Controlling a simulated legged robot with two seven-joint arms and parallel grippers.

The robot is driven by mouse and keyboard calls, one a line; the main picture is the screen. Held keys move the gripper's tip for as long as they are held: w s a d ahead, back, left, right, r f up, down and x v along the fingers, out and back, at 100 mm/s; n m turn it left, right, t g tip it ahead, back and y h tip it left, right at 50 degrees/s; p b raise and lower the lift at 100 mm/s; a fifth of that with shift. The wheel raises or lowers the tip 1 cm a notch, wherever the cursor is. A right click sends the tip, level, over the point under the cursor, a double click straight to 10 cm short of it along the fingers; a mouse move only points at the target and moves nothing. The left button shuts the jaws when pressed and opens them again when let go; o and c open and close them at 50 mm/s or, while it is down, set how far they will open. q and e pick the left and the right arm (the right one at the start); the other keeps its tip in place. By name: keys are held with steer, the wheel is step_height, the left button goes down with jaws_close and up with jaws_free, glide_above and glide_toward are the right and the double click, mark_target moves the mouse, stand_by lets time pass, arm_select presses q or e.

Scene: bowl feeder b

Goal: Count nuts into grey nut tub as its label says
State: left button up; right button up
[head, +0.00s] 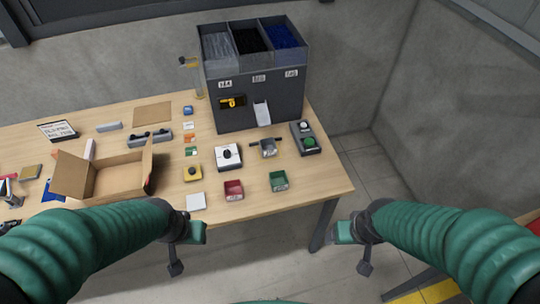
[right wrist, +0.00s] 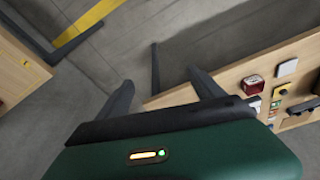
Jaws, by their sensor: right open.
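A small grey tub (head: 268,147) stands on the table in front of the dark grey feeder (head: 258,105); any label on it is too small to read. A red tub (head: 233,190) and a green tub (head: 278,181) stand nearer the front edge. The feeder has three top bins with grey, black and blue contents and small labels. My left gripper (head: 190,236) is at the front of the table, apart from the tubs; its fingers are not clear. My right gripper (head: 347,233) is beyond the table's right front corner, open and empty. Its spread fingers show in the right wrist view (right wrist: 162,88).
A white button box (head: 228,157), a yellow button box (head: 193,172) and a grey box with a green button (head: 306,138) stand around the tubs. An open cardboard box (head: 112,178) is at left. Free floor lies right of the table (head: 325,185).

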steer(key=shift+d, duration=0.35)
steer(key=c, duration=0.5)
steer(key=shift+s, duration=0.1)
steer(key=shift+c, duration=1.1)
steer(key=shift+a, duration=0.5)
jaws_close()
steer(key=shift+d, duration=0.35)
steer(key=shift+a, duration=0.25)
steer(key=shift+d, duration=0.15)
